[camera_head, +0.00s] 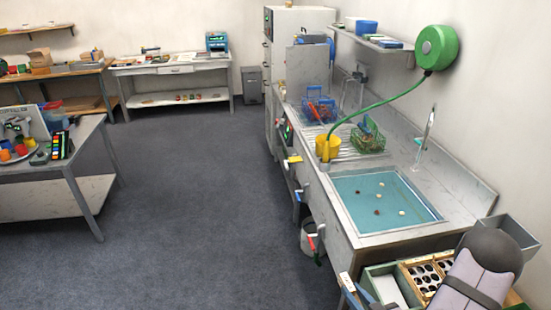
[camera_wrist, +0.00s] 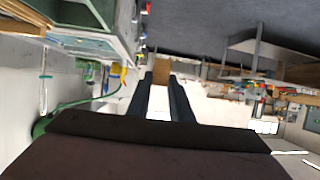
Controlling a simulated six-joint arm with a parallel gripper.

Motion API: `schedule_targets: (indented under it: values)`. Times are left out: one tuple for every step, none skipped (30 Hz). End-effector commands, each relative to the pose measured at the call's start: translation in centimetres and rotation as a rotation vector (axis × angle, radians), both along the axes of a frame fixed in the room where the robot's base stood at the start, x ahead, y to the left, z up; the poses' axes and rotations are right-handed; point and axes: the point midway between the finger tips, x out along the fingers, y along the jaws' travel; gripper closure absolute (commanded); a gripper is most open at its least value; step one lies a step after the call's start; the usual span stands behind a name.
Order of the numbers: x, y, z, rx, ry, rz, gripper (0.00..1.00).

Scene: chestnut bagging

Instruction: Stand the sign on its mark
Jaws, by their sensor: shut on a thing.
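My gripper (camera_wrist: 161,82) shows in the wrist view, with its two dark fingers close together. It is shut on a small tan piece (camera_wrist: 162,70) at the fingertips, which appears to be the sign. I cannot make out the sign's mark in either view.
A sink (camera_head: 350,215) with several small round things is at the right. A wooden tray with round holes (camera_head: 408,272) is beside my arm. The floor (camera_head: 200,200) is clear.

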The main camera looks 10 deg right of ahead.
Motion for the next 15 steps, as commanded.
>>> schedule_targets:
  values:
    - [0.5, 1.7, -0.1, -0.005, -0.002, 0.082, 1.00]
    - [0.7, 2.5, 0.1, -0.004, -0.004, 0.124, 1.00]
    - [0.8, 3.7, 0.2, -0.004, -0.002, 0.178, 1.00]
    - [0.9, 4.4, 0.3, -0.003, -0.003, 0.214, 1.00]
    - [0.9, 5.1, 0.4, -0.003, -0.001, 0.246, 1.00]
    - [0.9, 5.9, 0.5, -0.001, -0.002, 0.284, 1.00]
    - [0.9, 6.4, 0.6, 0.000, -0.002, 0.309, 1.00]
    - [0.8, 6.9, 0.7, 0.000, -0.001, 0.332, 1.00]
    - [0.8, 7.4, 0.7, 0.001, 0.000, 0.356, 1.00]
    - [0.7, 7.7, 0.8, 0.002, 0.000, 0.371, 1.00]
    - [0.7, 8.0, 0.8, 0.002, 0.000, 0.385, 1.00]
    - [0.7, 8.3, 0.9, 0.002, 0.000, 0.398, 1.00]
    - [0.6, 8.4, 0.9, 0.003, 0.000, 0.405, 1.00]
    - [0.6, 8.6, 0.9, 0.004, -0.001, 0.411, 1.00]
    - [0.6, 8.7, 0.9, 0.004, -0.001, 0.417, 1.00]
